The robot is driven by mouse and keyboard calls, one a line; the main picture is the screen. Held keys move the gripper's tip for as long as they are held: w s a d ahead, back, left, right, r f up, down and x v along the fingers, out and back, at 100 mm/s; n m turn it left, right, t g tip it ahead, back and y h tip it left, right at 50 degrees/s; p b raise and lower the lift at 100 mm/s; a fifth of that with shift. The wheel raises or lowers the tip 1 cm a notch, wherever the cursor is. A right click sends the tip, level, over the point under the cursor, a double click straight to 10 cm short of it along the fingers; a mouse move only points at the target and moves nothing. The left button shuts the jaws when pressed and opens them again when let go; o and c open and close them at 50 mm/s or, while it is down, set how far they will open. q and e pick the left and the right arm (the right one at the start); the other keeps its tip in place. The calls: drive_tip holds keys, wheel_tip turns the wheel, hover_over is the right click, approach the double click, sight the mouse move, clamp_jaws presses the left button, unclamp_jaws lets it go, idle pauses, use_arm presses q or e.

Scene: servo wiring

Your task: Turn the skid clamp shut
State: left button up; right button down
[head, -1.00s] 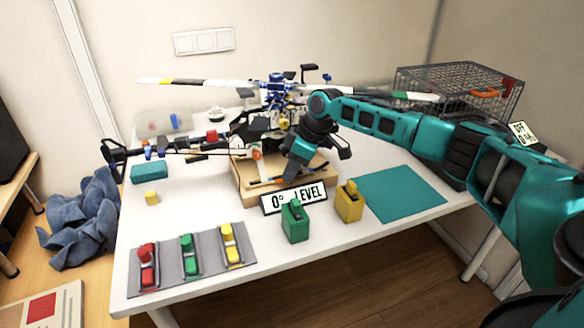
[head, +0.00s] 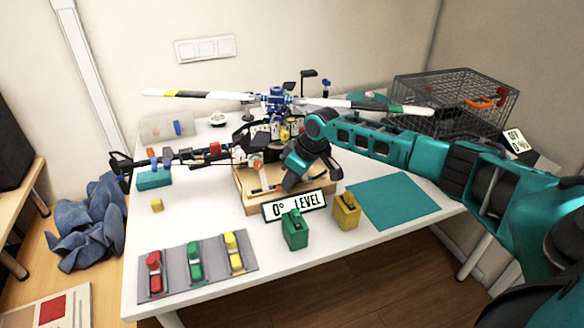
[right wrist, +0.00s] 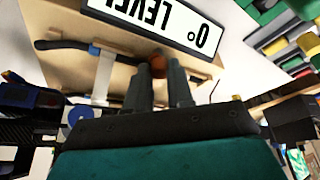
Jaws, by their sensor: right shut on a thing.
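A model helicopter (head: 277,104) stands on a wooden board (head: 240,196) on the white table. In the right wrist view, a dark skid tube (right wrist: 62,44) with a blue-and-pale fitting (right wrist: 94,50) runs over the wooden board (right wrist: 125,50). My right gripper (head: 287,184) reaches down at the front of the helicopter, just behind the "0° LEVEL" sign (head: 294,205). In the right wrist view its fingers (right wrist: 159,82) are close together on a small orange-red piece, the skid clamp (right wrist: 158,66), mostly hidden between them. How far the clamp is turned cannot be told. My left gripper is out of view.
A green canister (head: 295,232) and a yellow canister (head: 346,210) stand in front of the board. A grey tray (head: 215,280) holds red, green and yellow pieces. A teal mat (head: 395,200) lies clear at right. A wire basket (head: 455,105) stands at the back right.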

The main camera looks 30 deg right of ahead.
drive_tip(key=shift+a+r+m, duration=0.1)
drive_tip(key=shift+r+m, duration=0.1)
drive_tip(key=shift+m, duration=0.3)
drive_tip(key=shift+a+f+m+h+p, duration=0.15)
drive_tip(key=shift+m+h+p, duration=0.35)
drive_tip(key=shift+m, duration=0.4)
drive_tip(key=m+h, duration=0.2)
drive_tip(key=m, duration=0.3)
drive_tip(key=shift+a, duration=0.15)
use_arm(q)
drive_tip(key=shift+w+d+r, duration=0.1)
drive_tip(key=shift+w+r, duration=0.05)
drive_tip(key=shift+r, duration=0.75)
use_arm(e)
drive_tip(key=shift+m+h, duration=0.7)
drive_tip(key=shift+m, duration=1.1)
drive_tip(key=c, duration=1.3)
unclamp_jaws()
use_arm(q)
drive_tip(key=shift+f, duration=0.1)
use_arm(e)
drive_tip(key=shift+o, duration=0.2)
